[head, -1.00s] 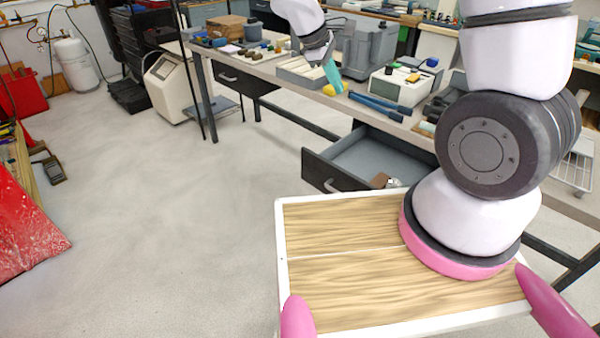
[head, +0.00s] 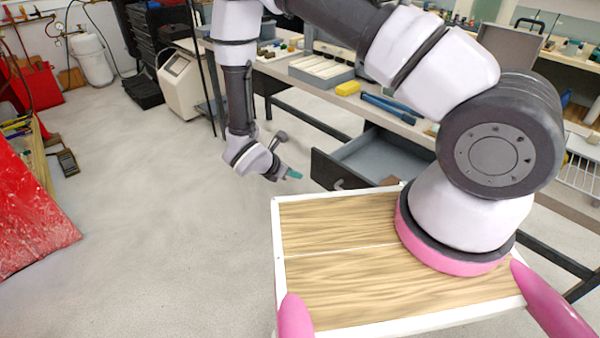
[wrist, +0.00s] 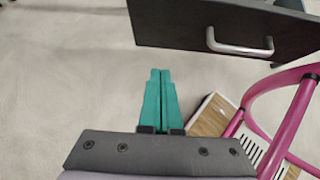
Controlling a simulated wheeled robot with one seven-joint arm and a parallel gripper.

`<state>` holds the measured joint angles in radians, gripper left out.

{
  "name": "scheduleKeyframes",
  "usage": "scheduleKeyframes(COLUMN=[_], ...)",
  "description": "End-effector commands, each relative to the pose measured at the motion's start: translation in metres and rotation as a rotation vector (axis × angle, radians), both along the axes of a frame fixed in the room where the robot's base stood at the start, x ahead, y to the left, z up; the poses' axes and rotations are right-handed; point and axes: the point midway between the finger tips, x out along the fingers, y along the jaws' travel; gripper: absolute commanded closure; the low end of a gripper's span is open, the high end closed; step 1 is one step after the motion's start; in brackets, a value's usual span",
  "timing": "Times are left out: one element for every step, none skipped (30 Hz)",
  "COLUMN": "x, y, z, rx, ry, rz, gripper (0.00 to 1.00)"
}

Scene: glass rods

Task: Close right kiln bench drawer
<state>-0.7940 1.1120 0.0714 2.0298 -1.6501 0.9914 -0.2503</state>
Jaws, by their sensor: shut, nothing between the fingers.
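The right kiln bench drawer (head: 368,157) stands pulled out, showing its grey inside. Its dark front (head: 325,172) has a pale bar handle, which shows clearly in the wrist view (wrist: 240,48). My gripper (head: 296,175) is just left of the drawer front in the head view, in front of its outer face. In the wrist view its teal fingers (wrist: 160,72) are together and empty, pointing toward the drawer front (wrist: 225,22) with floor visible between. They look apart from the front and the handle.
The bench top (head: 400,118) carries a yellow block (head: 347,88), blue-handled tools (head: 388,107) and a grey tray (head: 320,70). My own wooden-topped base lies close below the drawer. Open grey floor (head: 150,220) spreads to the left.

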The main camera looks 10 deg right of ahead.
Motion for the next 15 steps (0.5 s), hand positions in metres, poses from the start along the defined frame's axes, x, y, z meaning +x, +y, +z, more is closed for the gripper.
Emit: scheduleKeyframes(x=[0.004,0.006,0.010,0.012,0.015,0.019,0.021,0.024,0.028,0.031,0.033,0.037,0.040,0.043,0.046], y=[-0.007,-0.011,-0.015,-0.019,-0.023,-0.028,-0.032,-0.036,-0.041,-0.044,-0.047,-0.052,-0.056,-0.060,-0.064], z=[-0.007,-0.012,-0.018,-0.023,-0.028,-0.034,-0.038,-0.043,-0.048,-0.053,-0.057,-0.058,-0.057,-0.056,-0.056], rx=[-0.002,-0.002,-0.002,-0.001,-0.002,-0.002,-0.002,-0.001,-0.002,-0.002,-0.001,0.000,0.001,0.002,0.002], ry=[0.001,0.002,0.002,0.002,0.003,0.002,0.002,0.002,0.001,0.001,0.001,-0.001,-0.001,-0.001,-0.001], rz=[-0.004,-0.004,-0.004,-0.004,-0.005,-0.004,-0.006,-0.005,-0.006,-0.005,-0.004,-0.006,-0.006,-0.006,-0.006], gripper=[1.00,1.00,1.00,1.00,1.00,1.00,1.00,1.00,1.00,1.00,1.00,1.00,1.00,1.00,1.00])
